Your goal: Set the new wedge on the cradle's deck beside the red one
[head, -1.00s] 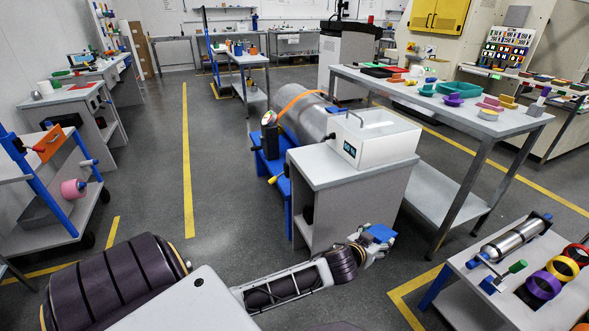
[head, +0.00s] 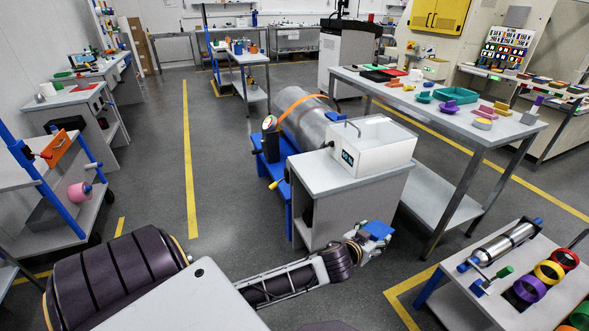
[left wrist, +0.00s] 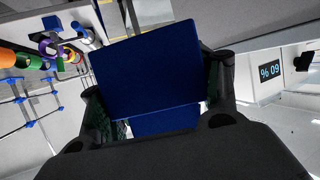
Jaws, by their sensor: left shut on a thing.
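My left gripper (head: 366,238) is shut on a blue wedge (head: 378,229), held up in front of the grey cabinet. In the left wrist view the wedge (left wrist: 145,70) fills the space between the fingers of my left gripper (left wrist: 158,98). A blue cradle (head: 270,172) stands left of the cabinet. It bears a large metal cylinder (head: 308,124) with an orange strap. Much of its deck is hidden behind the cylinder and the cabinet. I cannot make out a red wedge. My right gripper is not in view.
The grey cabinet (head: 350,187) with a white bath (head: 375,146) on top stands between my left gripper and the cradle. A low cart (head: 520,300) with a metal cylinder and coloured rings is at lower right. A long bench (head: 440,108) stands behind. Floor left of the cradle is clear.

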